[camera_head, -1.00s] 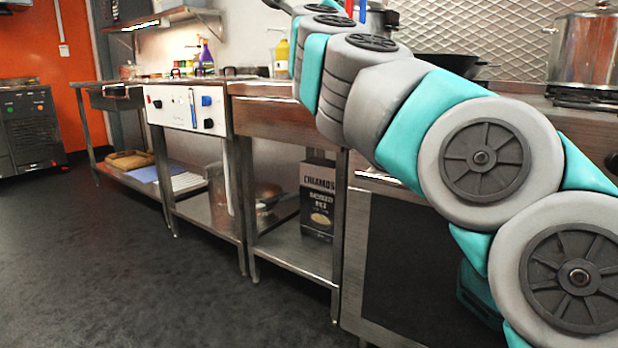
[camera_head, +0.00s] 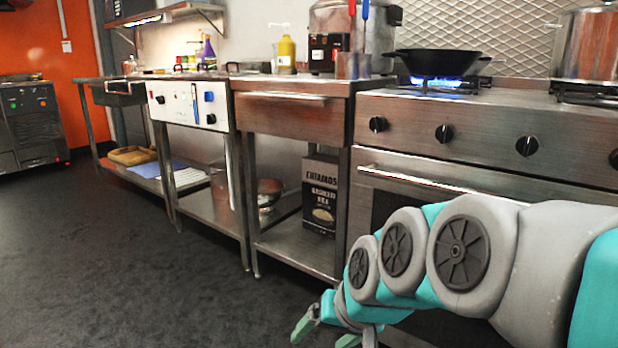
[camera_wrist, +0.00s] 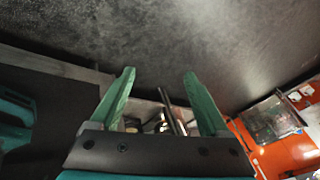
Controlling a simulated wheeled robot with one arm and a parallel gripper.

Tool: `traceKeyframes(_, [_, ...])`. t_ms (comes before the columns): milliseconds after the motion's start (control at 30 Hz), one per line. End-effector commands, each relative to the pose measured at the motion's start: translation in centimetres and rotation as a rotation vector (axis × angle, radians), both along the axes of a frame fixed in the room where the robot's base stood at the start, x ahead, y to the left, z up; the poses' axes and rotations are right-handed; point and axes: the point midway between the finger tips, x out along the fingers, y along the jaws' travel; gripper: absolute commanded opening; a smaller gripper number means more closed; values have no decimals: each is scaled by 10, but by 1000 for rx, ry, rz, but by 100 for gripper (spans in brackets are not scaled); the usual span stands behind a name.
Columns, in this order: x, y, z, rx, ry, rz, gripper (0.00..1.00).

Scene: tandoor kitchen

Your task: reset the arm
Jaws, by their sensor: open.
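My gripper (camera_head: 326,335) is low in front of the stove, at the bottom of the head view, with its green fingertips partly cut off by the frame edge. In the wrist view my gripper (camera_wrist: 158,95) shows two green fingers spread apart with nothing between them. My arm is bent low across the lower right of the head view.
The stove (camera_head: 480,135) with its knobs and oven handle stands just behind my arm. A black wok (camera_head: 440,63) sits over a lit blue flame. A steel pot (camera_head: 592,45) stands at the right. Steel tables (camera_head: 290,118) run leftward. The dark floor (camera_head: 120,270) at left is clear.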

Motion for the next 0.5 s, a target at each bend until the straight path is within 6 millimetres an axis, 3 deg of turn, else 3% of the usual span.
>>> traceKeyframes(33, [-21,-19,-20,-54,62,5,80])
traceKeyframes(200, [-86,-66,-64,-189,247,31,80])
traceKeyframes(500, [-176,-121,-100,-322,499,48,80])
